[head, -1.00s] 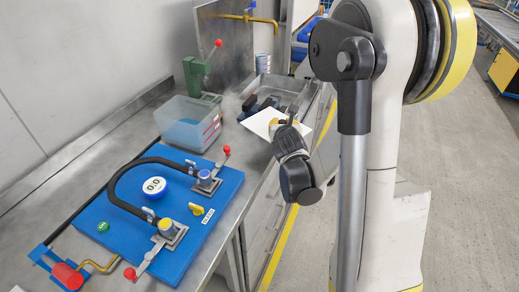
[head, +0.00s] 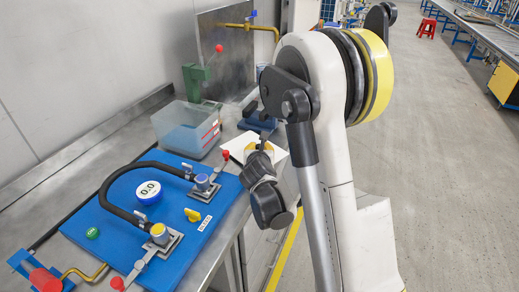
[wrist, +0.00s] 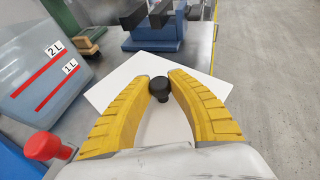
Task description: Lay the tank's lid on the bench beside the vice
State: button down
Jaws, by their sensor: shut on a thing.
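The lid is a flat white plate (head: 238,145) with a black knob (wrist: 159,88). My gripper (wrist: 160,85) has its yellow fingers shut on the knob; in the head view the gripper (head: 258,152) is partly hidden by my wrist. The lid lies level, right of the open tank (head: 186,131), near the bench's front edge. I cannot tell whether it touches the bench. The tank is clear, with blue liquid and red level marks. The dark blue vice (head: 257,120) stands behind the lid, and it shows ahead of the fingers in the wrist view (wrist: 152,34).
A blue board (head: 115,225) with a black hose, gauge and red-knobbed clamps fills the near bench. A red clamp knob (wrist: 42,146) is close to my left finger. A green press (head: 195,80) stands behind the tank. Bare steel bench (wrist: 198,50) shows around the vice.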

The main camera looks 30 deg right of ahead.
jog(key=shift+f, duration=0.1)
jog(key=c, duration=1.3)
grip_release()
